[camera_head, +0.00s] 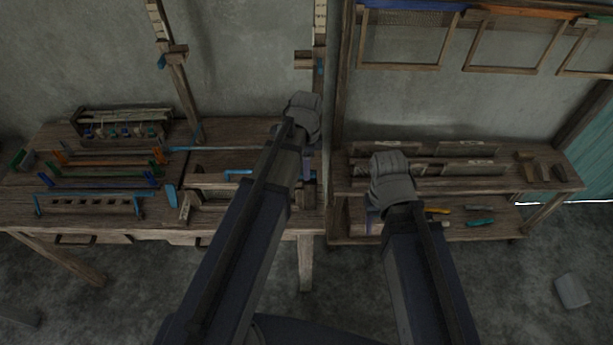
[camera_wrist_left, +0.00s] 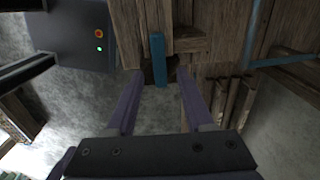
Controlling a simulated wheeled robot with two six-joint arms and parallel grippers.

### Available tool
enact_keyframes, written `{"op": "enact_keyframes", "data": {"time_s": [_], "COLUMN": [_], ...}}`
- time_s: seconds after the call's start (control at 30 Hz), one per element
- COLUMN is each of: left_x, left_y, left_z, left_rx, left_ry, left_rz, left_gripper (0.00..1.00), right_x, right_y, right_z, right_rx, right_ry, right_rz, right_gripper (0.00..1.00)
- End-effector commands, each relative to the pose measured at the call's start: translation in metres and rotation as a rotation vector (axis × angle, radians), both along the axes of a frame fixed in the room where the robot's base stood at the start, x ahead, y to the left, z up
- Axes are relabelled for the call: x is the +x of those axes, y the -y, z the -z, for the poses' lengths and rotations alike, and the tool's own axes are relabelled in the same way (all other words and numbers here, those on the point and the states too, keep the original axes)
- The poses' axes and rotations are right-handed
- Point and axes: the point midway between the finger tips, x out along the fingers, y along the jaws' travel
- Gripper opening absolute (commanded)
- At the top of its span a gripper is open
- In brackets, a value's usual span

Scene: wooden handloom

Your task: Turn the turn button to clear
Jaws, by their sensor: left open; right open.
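In the left wrist view, a narrow blue bar (camera_wrist_left: 157,60), which looks like the turn button, lies against a wooden part (camera_wrist_left: 188,42) of the loom bench. It points lengthwise up and down the picture. My left gripper (camera_wrist_left: 159,78) is open, with its purple fingers on either side of the bar's lower end; I cannot tell whether they touch it. In the head view my left gripper (camera_head: 306,168) is over the bench's right end, and my arm hides much of that spot. My right gripper (camera_head: 371,218) is open and empty at the front of the right-hand shelf.
The wooden bench (camera_head: 75,218) carries a rack (camera_head: 120,124) and several coloured bars at the left. The right shelf (camera_head: 545,178) holds wooden pieces, with tools (camera_head: 480,221) on its lower board. The floor in front is mostly clear.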

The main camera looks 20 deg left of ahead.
Motion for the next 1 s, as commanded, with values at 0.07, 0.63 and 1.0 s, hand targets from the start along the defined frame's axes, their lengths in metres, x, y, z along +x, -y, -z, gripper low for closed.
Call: {"op": "enact_keyframes", "data": {"time_s": [0.07,0.63,1.0], "left_x": [0.0,0.0,0.0], "left_y": [0.0,0.0,0.0], "left_z": [0.0149,0.0204,0.0204], "left_rx": [0.0,0.0,0.0], "left_ry": [0.0,0.0,0.0], "left_rz": [0.0,0.0,0.0], "left_gripper": [0.53,0.37,0.0], "right_x": [0.0,0.0,0.0], "right_y": [0.0,0.0,-0.0001], "right_z": [0.0149,0.0203,0.0204], "right_rx": [0.0,0.0,0.0], "right_ry": [0.0,0.0,0.0], "right_rz": [0.0,0.0,0.0], "right_gripper": [0.5,0.5,0.5]}}
